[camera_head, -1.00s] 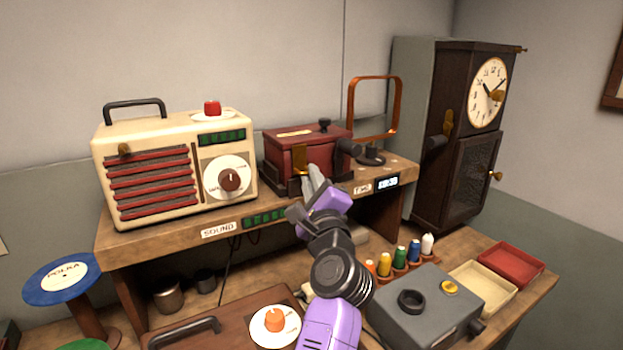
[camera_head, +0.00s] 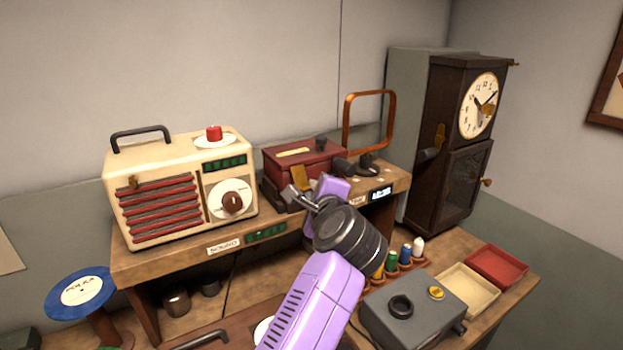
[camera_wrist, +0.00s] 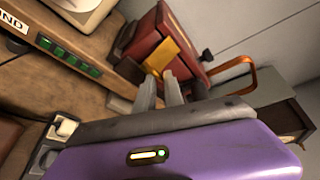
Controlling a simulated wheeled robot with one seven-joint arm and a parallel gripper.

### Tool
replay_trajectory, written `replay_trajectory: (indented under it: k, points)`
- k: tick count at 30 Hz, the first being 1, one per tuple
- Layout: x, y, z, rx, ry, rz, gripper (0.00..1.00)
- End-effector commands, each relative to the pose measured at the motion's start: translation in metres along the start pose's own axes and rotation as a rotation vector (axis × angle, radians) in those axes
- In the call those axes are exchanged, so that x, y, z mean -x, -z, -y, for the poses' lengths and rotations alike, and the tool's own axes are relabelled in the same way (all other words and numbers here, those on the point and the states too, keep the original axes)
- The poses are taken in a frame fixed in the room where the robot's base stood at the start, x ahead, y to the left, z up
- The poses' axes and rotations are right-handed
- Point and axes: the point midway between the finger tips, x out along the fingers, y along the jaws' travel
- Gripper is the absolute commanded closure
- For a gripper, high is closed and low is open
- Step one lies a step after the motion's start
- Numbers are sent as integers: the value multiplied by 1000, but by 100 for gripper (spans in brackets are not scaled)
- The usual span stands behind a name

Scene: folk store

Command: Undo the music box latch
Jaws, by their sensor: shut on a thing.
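The music box (camera_head: 318,158) is a dark red box on the raised wooden shelf, right of the cream radio. Its lid looks closed. The brass latch (camera_head: 300,178) is a flat plate on its front and leans outward from the box. It also shows in the wrist view (camera_wrist: 162,54), with the box (camera_wrist: 146,36) behind it. My gripper (camera_head: 297,194) is at the front of the box, its fingertips at the latch's lower end. In the wrist view my gripper (camera_wrist: 161,76) is shut on the latch; the exact contact is partly hidden by the fingers.
The cream radio (camera_head: 170,205) stands close on the left. A copper loop frame (camera_head: 346,125) stands at the right, with a tall clock (camera_head: 450,150) beyond. Below are a grey box (camera_head: 415,315), thread spools (camera_head: 405,252) and trays (camera_head: 497,266). The air before the shelf is fairly open.

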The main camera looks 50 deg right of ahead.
Motion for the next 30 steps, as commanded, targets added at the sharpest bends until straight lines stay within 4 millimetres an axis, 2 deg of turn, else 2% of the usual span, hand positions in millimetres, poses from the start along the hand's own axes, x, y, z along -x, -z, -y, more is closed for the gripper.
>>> replay_trajectory:
  k: [1,18,30]
  points:
    - [3,-2,9,7,-35,-20,100]
    - [13,-14,37,179,-475,-247,100]
    - [13,-21,50,250,-661,-344,100]
